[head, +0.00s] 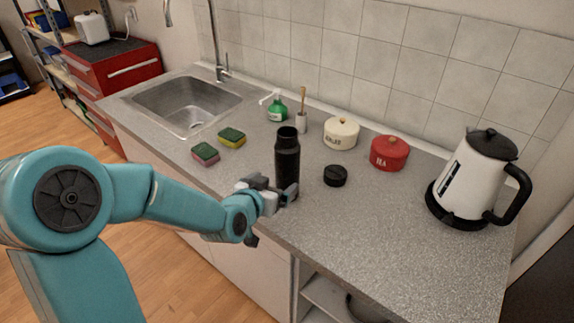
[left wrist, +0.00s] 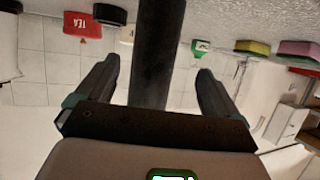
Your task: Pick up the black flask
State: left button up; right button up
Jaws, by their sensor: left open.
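The black flask (head: 287,160) stands upright and uncapped on the grey counter in the head view. My left gripper (head: 284,190) is at the lower part of the flask, in front of it. In the left wrist view, which is upside down, the flask (left wrist: 158,50) stands between the two spread fingers of the left gripper (left wrist: 158,85), with a gap on each side. The left gripper is open and not closed on it. A round black lid (head: 335,175) lies on the counter to the right of the flask. My right gripper is not in view.
A cream canister (head: 341,133) and a red canister (head: 389,153) stand behind the lid. A white kettle (head: 474,180) is at the right. Two sponges (head: 231,137), a green spray bottle (head: 277,108) and a sink (head: 190,104) are to the left. The front right counter is clear.

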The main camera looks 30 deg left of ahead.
aim_at(280, 179)
pick_arm(q)
jog(key=x, duration=0.2)
jog(key=shift+w+d+f, duration=0.1)
jog(key=shift+w+d, duration=0.05)
jog(key=shift+w, duration=0.2)
jog(key=shift+w+f+p, duration=0.1)
jog(key=shift+w+p, duration=0.3)
jog(key=shift+p, duration=0.05)
jog(key=x, duration=0.2)
jog(key=p+x, duration=0.1)
jog(key=x, duration=0.1)
jog(key=shift+d+f, duration=0.15)
jog(key=shift+d, duration=0.05)
jog(key=shift+w+a+f, duration=0.1)
jog(key=shift+w, duration=0.1)
jog(key=shift+s, duration=0.2)
jog(key=shift+w, duration=0.2)
jog(key=c, duration=1.3)
jog(key=shift+s, duration=0.1)
jog(key=shift+r, duration=0.25)
